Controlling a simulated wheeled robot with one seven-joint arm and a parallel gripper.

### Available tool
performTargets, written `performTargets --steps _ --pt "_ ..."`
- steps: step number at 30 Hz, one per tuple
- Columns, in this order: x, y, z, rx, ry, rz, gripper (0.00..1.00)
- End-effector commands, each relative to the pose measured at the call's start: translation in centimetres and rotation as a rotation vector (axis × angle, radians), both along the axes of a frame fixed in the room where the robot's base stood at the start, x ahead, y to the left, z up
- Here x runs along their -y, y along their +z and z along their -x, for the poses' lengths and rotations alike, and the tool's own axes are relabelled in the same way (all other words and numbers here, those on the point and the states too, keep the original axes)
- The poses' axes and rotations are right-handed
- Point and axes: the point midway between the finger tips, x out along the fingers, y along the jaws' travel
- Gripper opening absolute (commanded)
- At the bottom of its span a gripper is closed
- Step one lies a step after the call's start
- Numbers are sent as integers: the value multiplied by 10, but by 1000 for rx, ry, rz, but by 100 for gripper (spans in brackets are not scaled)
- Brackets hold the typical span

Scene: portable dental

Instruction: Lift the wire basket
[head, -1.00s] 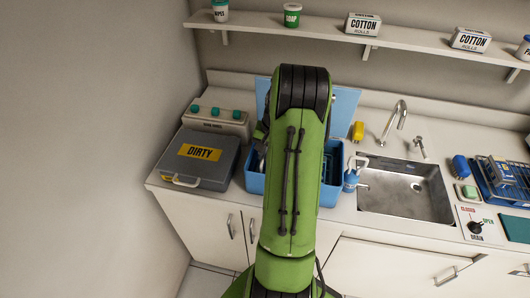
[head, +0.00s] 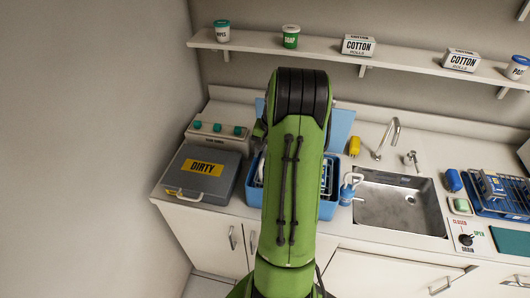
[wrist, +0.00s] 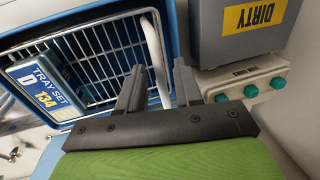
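The wire basket (wrist: 110,45) has a light metal mesh and shows in the wrist view inside a blue tub (wrist: 172,40).
A grey DIRTY case (head: 203,172) and a box with green knobs (head: 217,131) stand left of the tub. A shelf (head: 400,62) runs above the counter.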

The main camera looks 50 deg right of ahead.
Motion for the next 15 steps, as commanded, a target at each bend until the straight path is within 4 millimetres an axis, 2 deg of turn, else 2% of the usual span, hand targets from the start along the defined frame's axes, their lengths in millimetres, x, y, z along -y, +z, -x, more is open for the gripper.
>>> performTargets --steps 10,14,15 --pt "0 2 2 -4 -1 -3 38" --pt "2 26 6 -1 -1 0 38" --pt "4 38 8 0 -1 2 38"
